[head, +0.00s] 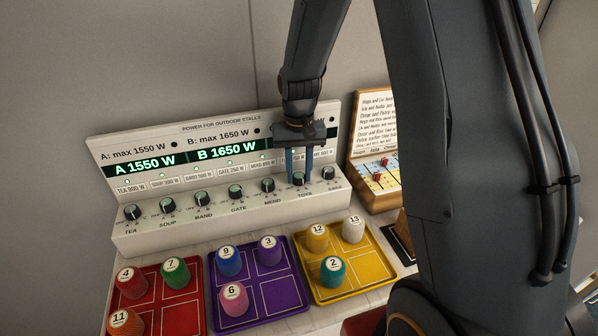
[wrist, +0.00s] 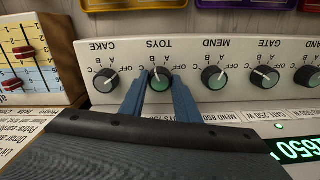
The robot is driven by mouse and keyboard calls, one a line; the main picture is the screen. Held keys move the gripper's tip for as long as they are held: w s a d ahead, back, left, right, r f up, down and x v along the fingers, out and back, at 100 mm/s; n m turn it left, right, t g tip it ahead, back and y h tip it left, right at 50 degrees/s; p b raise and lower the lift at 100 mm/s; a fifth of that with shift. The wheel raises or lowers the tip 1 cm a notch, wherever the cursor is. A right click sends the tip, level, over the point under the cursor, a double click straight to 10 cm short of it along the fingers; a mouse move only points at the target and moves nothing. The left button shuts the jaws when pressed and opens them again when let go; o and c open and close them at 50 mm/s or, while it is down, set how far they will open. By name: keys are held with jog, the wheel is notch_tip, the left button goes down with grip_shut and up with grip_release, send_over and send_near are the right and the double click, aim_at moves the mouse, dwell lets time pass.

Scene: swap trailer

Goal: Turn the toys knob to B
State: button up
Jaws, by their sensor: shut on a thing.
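The power panel (head: 160,232) is a pale console with a row of black knobs with green-grey caps. My gripper (head: 299,181) is at the toys knob (head: 299,179), its blue fingers on both sides of the knob. In the wrist view, seen upside down, my gripper (wrist: 160,82) is shut on the toys knob (wrist: 160,80) between the mend knob (wrist: 213,77) and the cake knob (wrist: 105,80). Marks OFF, A, B and C surround each knob. The toys pointer's exact setting is hard to read. The display (head: 190,158) reads A 1550 W and B 1650 W.
A red tray (head: 170,314), a purple tray (head: 262,309) and a yellow tray (head: 345,287) with numbered pegs lie in front of the panel. A wooden board with sliders (head: 378,178) and a text sheet stands close to the panel's right end.

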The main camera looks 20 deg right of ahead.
aim_at(299, 176)
jog(key=o, duration=1)
jog(key=shift+o, duration=0.2)
jog(key=shift+r+b, duration=0.95)
jog(key=shift+r, duration=3)
jog(key=s+f+n+t, duration=0.1)
jog(key=s+f+n, duration=0.1)
jog(key=s, duration=1.5)
jog(key=shift+s+f, duration=0.35)
jog(key=shift+f, duration=0.25)
